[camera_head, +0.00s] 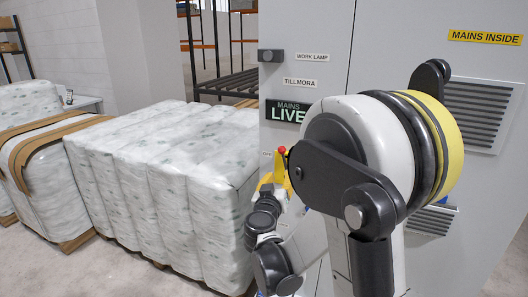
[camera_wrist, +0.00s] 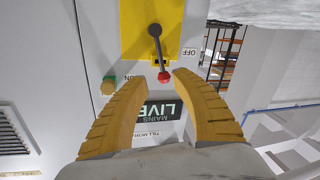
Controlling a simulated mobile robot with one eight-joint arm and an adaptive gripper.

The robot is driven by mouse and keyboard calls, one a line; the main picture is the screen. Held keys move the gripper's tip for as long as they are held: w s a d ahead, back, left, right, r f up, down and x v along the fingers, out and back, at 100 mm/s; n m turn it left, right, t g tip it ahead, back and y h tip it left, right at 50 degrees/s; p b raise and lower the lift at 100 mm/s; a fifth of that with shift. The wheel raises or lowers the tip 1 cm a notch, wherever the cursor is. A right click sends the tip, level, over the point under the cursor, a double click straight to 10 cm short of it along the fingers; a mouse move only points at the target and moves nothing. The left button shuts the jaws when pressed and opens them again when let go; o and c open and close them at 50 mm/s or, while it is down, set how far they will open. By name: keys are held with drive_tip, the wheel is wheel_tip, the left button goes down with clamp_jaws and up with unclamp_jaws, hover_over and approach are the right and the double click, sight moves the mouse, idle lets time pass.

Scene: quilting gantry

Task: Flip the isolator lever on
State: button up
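The isolator lever (camera_wrist: 159,50) is a dark rod with a red knob (camera_wrist: 164,77) on a yellow plate (camera_wrist: 135,28) on the cabinet front. The wrist view is upside down. The knob lies between an ON label (camera_wrist: 133,77) and an OFF label (camera_wrist: 190,52). My gripper (camera_wrist: 160,79) is open, its yellow fingers on either side of the knob; contact cannot be told. In the head view the red knob (camera_head: 281,150) shows just left of my arm, which hides most of the plate. A MAINS LIVE sign (camera_head: 287,111) sits above it.
The grey cabinet (camera_head: 400,40) fills the right, with a WORK LAMP switch (camera_head: 271,56) and vents (camera_head: 480,112). A green piece (camera_wrist: 108,85) sits beside ON. Wrapped white bales (camera_head: 160,175) stand close on the left. A dark rack (camera_head: 225,85) stands behind.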

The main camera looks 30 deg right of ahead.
sight(284, 159)
drive_tip(key=shift+t, duration=0.3)
drive_tip(key=x, duration=1.1)
drive_tip(key=shift+w+r+b, duration=0.1)
drive_tip(key=shift+w+b, duration=0.05)
drive_tip(key=shift+b, duration=0.15)
drive_tip(key=shift+a, duration=0.1)
clamp_jaws()
